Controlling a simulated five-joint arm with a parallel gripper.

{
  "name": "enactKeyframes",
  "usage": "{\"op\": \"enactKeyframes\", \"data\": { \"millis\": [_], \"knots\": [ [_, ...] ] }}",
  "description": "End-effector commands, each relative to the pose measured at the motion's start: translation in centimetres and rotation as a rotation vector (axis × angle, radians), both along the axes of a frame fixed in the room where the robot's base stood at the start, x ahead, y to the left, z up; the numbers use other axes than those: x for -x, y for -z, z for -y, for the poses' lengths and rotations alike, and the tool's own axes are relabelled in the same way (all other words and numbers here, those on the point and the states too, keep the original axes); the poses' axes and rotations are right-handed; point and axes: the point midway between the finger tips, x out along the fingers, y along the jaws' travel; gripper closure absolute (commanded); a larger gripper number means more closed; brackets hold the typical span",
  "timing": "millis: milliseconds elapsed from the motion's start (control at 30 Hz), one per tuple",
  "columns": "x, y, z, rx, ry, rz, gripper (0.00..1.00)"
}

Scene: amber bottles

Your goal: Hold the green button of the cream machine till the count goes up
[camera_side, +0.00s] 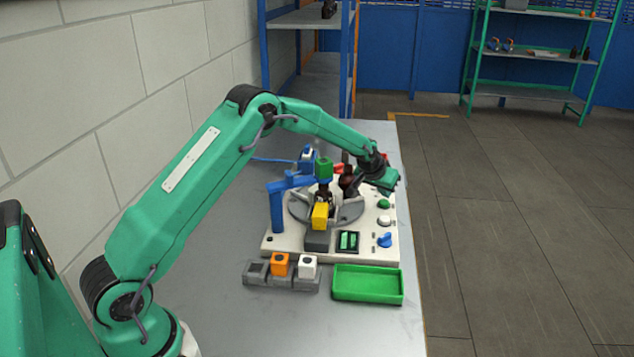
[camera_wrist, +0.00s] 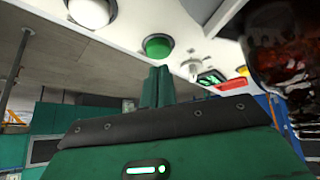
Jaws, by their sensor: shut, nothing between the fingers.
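The cream machine (camera_side: 277,243) stands on the grey table with a round turntable on top. Its green button (camera_side: 384,204) sits on the right strip of its top. In the wrist view the green button (camera_wrist: 157,46) is just beyond my fingertips. My gripper (camera_side: 391,184) is over the right strip, slightly above and behind the button, apart from it in the side view. Its green fingers (camera_wrist: 157,72) are shut together and hold nothing. A dark display with green marks (camera_side: 348,241) is at the machine's front; its count is too small to read.
An amber bottle (camera_wrist: 285,50) is close at the right of the wrist view. A white knob (camera_side: 384,221) and a blue knob (camera_side: 384,240) lie in front of the button. A green tray (camera_side: 367,284) and a grey holder with orange and white caps (camera_side: 279,265) stand in front.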

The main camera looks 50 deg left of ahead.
Motion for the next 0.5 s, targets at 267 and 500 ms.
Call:
{"op": "enactKeyframes", "data": {
  "millis": [267,500],
  "knots": [
    [0.01,0.33,0.00,0.000,0.000,-0.001,1.00],
    [0.01,0.60,0.00,0.000,0.000,-0.001,1.00]
  ]
}}
